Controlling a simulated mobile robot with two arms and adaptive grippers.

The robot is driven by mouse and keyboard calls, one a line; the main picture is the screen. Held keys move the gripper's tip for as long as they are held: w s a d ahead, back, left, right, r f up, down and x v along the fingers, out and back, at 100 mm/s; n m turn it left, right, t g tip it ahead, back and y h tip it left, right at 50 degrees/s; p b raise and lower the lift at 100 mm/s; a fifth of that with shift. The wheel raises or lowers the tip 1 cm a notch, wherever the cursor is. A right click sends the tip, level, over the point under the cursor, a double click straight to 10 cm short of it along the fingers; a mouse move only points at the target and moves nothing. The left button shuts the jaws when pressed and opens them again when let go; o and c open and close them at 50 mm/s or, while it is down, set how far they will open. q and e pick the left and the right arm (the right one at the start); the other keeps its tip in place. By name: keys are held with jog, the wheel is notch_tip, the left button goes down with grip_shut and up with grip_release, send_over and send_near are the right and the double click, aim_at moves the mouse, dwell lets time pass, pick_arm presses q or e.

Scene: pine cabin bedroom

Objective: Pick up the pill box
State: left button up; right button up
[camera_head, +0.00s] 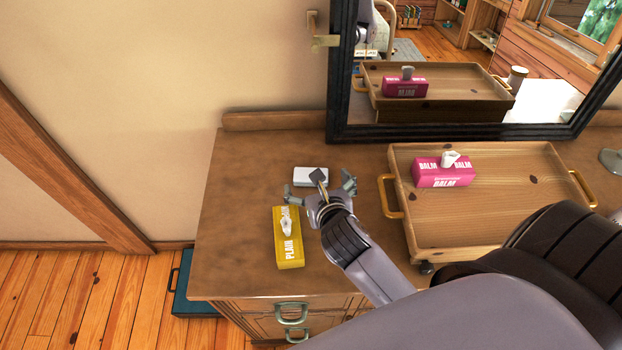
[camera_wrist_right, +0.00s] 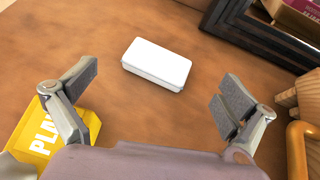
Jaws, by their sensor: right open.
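The pill box is a small white rectangular box (camera_head: 311,175) lying flat on the wooden dresser top, near the mirror. It also shows in the right wrist view (camera_wrist_right: 157,62), beyond the fingertips and roughly between their lines. My right gripper (camera_head: 320,188) is open and empty, just on the near side of the white box in the head view. Its two fingers stand wide apart in the wrist view (camera_wrist_right: 155,92). I see no contact with the box. My left gripper is not in view.
A yellow tissue box (camera_head: 289,250) stands close beside my right gripper's left finger. A wooden tray (camera_head: 500,215) with brass handles holds a pink tissue box (camera_head: 443,177) to the right. A dark-framed mirror (camera_head: 339,80) stands behind. The dresser top (camera_head: 240,190) is clear at left.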

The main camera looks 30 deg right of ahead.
aim_at(301, 174)
jog(key=b+x, duration=0.2)
jog(key=x, duration=0.2)
jog(key=shift+f+b, duration=0.25)
jog(key=shift+b, duration=0.05)
jog(key=shift+w+f, duration=0.1)
jog(key=shift+w, duration=0.25)
jog(key=shift+s, duration=0.15)
jog(key=shift+c, duration=0.6)
jog(key=c, duration=1.1)
jog(key=shift+r, duration=0.2)
